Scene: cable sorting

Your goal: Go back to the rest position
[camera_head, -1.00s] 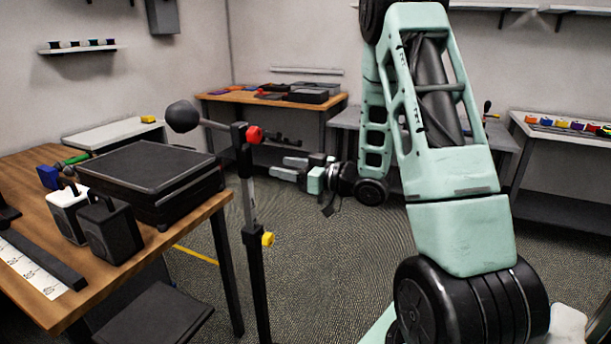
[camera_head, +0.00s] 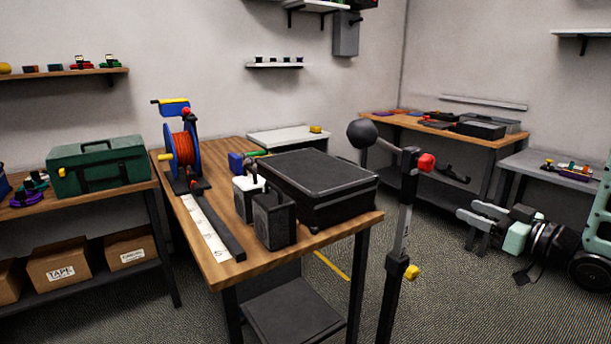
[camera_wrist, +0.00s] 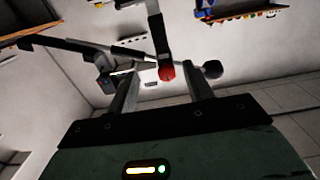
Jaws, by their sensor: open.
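My gripper (camera_head: 478,228) is at the right of the head view, held out in the air above the floor, pointing left. Its two fingers are apart with nothing between them. In the wrist view my gripper (camera_wrist: 160,95) also shows its two fingers spread and empty. Beyond them, the black stand's red knob (camera_wrist: 167,73) and dark ball (camera_wrist: 212,69) show in the background. Most of my arm lies outside the head view at the right edge.
A black stand (camera_head: 402,235) with a ball and red knob stands between my gripper and the wooden table (camera_head: 290,252). That table holds a black case (camera_head: 318,180), a cable reel (camera_head: 183,150) and speaker-like boxes. A green toolbox (camera_head: 97,167) sits at left. Open floor lies below my gripper.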

